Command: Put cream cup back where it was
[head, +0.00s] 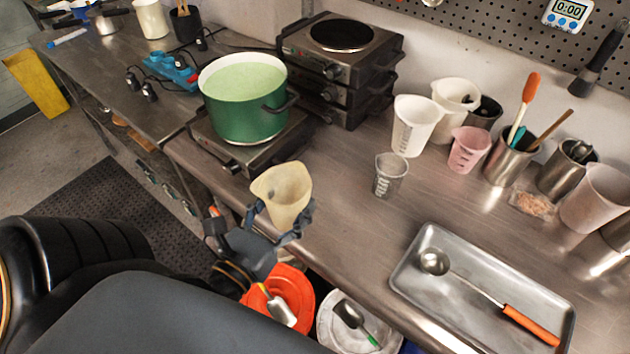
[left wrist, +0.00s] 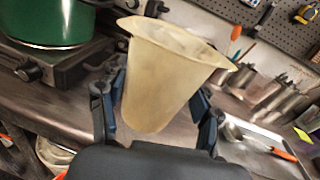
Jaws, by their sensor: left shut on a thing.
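The cream cup (head: 284,192) is a tapered, translucent cup with a pouring lip. My left gripper (head: 280,222) is shut around its lower body and holds it near the front edge of the steel bench, slightly tilted. In the left wrist view the cup (left wrist: 165,80) fills the middle, between the two fingers of the gripper (left wrist: 157,120). My right gripper is not in view.
A green pot (head: 243,105) sits on a hot plate (head: 240,155) left of the cup. A clear cup (head: 389,178), white cups (head: 413,128), and a pink cup (head: 468,152) stand behind right. A metal tray (head: 415,290) holds a ladle. Bench between is clear.

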